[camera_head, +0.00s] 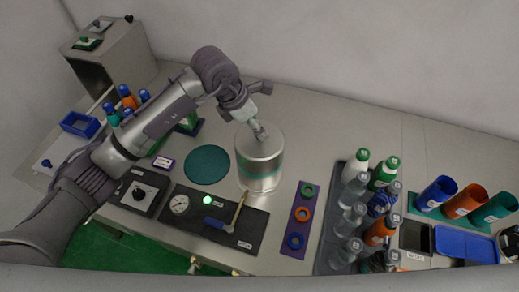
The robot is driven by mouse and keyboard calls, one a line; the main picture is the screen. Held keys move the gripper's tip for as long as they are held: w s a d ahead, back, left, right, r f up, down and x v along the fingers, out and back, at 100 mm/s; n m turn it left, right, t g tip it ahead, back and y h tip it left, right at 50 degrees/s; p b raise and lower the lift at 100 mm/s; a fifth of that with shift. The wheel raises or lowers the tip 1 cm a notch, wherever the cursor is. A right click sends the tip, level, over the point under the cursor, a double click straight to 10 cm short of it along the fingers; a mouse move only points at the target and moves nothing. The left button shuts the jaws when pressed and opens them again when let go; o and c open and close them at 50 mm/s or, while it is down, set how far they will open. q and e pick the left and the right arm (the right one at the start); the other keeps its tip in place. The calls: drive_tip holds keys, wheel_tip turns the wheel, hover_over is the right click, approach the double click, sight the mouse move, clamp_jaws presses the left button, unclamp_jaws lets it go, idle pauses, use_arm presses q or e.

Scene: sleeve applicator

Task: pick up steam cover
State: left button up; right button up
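The steam cover appears to be the shiny silver cylinder (259,172) with a teal band, upright in the middle of the bench. My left arm reaches in from the left, and my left gripper (259,132) points down at the top centre of the cylinder. Its fingertips are at the top of the cylinder, too small to show whether they are open or shut, or whether they grip a knob. I cannot tell if the cylinder is lifted off the bench. My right gripper is not in view.
A flat teal disc (207,165) lies left of the cylinder. A dark mat (232,243) with a gauge and brush lies in front, and a purple strip (299,220) with rings to the right. A tray of bottles (337,199) and coloured cups (437,192) stand further right. The bench behind the cylinder is clear.

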sight(259, 154)
use_arm(q)
drive_tip(key=p+x, duration=0.1)
drive_tip(key=x, duration=0.2)
drive_tip(key=shift+s+f+p, duration=0.1)
drive_tip(key=shift+f+p, duration=0.1)
drive_tip(key=shift+p, duration=0.1)
drive_tip(key=shift+f, duration=0.25)
drive_tip(key=shift+d, duration=0.1)
drive_tip(key=c, duration=0.7)
clamp_jaws()
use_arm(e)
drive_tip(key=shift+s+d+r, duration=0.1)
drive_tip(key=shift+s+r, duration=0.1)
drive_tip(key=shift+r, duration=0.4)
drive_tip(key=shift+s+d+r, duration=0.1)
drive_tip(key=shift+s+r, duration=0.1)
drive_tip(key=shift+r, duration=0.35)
